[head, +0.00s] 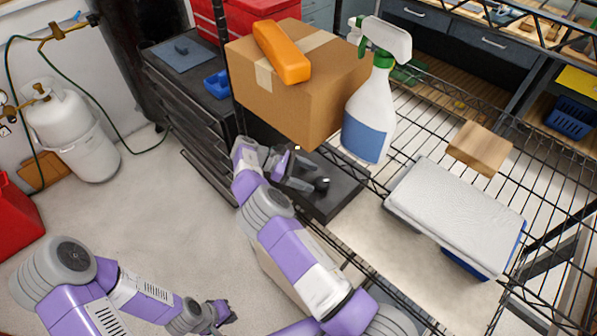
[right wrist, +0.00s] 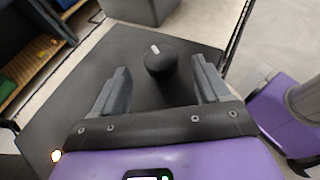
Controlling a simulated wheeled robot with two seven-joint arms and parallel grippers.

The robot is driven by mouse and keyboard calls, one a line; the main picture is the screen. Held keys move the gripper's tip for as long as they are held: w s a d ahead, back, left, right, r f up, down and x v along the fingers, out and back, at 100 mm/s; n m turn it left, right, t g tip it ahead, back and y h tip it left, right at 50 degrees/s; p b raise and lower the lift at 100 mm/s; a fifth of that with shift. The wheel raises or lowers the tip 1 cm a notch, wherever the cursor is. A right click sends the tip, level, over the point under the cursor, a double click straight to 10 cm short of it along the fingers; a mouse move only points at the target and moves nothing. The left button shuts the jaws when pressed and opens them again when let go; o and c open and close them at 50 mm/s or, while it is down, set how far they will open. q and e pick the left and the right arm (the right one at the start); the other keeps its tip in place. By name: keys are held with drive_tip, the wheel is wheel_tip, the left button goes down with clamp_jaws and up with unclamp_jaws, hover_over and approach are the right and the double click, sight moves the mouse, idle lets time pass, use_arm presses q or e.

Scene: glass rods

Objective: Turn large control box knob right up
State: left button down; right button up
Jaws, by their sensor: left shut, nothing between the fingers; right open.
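The knob also shows in the head view (head: 321,185). My right gripper (right wrist: 163,80) is open, one finger on each side of the knob in the picture, with visible gaps on both sides. In the head view my right gripper (head: 303,180) is over the box. My left gripper (head: 222,313) is shut and empty, low over the floor.
A wire shelf beside the box holds a cardboard box (head: 290,85) with an orange item (head: 281,52), a spray bottle (head: 370,110), a wooden block (head: 480,147) and a white-topped case (head: 455,215). A white gas tank (head: 75,130) stands left. The floor at left is mostly clear.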

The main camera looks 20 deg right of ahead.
drive_tip(key=shift+v, duration=1.8)
drive_tip(key=shift+s, duration=0.1)
